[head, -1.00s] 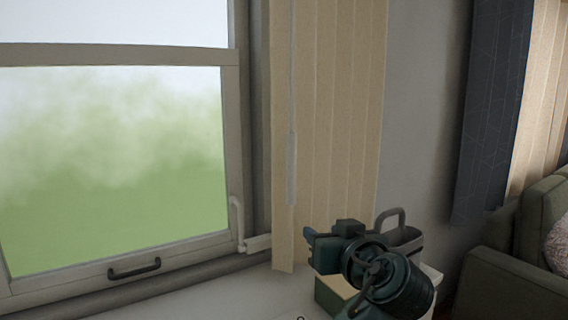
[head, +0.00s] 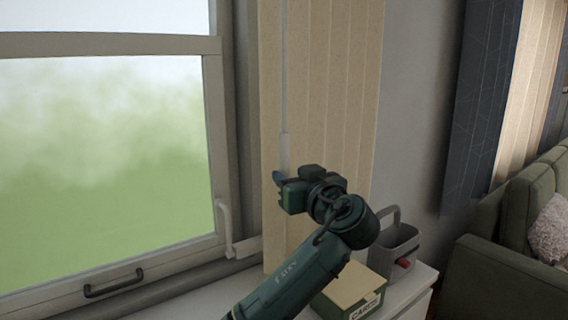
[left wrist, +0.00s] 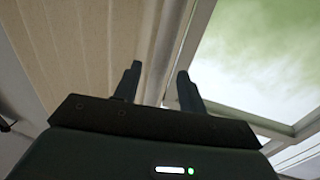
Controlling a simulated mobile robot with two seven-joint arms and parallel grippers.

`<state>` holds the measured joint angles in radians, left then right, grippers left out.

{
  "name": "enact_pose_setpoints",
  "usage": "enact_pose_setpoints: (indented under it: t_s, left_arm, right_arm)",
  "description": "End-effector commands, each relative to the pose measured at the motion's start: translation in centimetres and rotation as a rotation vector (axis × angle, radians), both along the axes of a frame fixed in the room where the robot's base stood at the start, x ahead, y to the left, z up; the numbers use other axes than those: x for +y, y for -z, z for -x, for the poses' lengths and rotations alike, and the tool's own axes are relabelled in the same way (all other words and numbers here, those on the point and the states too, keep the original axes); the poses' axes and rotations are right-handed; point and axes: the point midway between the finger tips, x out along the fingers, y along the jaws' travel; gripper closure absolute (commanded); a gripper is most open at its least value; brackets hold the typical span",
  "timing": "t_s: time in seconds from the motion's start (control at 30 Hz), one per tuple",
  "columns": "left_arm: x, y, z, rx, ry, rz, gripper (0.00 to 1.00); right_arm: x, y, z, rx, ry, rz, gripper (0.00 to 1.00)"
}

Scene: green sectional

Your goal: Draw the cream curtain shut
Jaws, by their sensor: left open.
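The cream curtain (head: 335,90) hangs in vertical folds at the right side of the window, leaving the glass uncovered. A thin pale wand (head: 284,150) hangs in front of the curtain near its left edge. My left gripper (head: 277,180) is open in front of the curtain's lower part, close to the wand's lower end, which it partly hides. In the left wrist view, the open fingers (left wrist: 158,80) point up, with the curtain (left wrist: 75,45) to the left and the window frame to the right. I cannot tell whether they touch anything. My right gripper is not in view.
A green box (head: 350,303) and a grey caddy with a handle (head: 395,258) stand on the white cabinet below the curtain. The window (head: 100,150) is at left. A dark curtain (head: 482,100) and a green sofa (head: 510,265) are at right.

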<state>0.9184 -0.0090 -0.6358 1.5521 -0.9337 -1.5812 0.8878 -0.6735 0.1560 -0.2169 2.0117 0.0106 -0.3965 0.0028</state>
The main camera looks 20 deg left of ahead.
Motion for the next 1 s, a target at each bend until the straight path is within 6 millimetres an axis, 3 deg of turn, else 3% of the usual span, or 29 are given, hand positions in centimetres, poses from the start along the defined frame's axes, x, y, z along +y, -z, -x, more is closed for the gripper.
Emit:
enact_pose_setpoints:
  t_s: [0.3,0.67,1.0]
  left_arm:
    - [2.7,-0.1,-3.1,0.001,-0.001,0.0,0.59]
    - [2.9,0.0,-3.4,0.0,0.001,0.001,0.6]
    - [2.9,0.1,-3.4,0.001,0.001,0.001,0.87]
  right_arm:
    - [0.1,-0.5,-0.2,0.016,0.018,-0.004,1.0]
    - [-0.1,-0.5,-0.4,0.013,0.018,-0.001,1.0]
    - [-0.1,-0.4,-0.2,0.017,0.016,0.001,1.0]
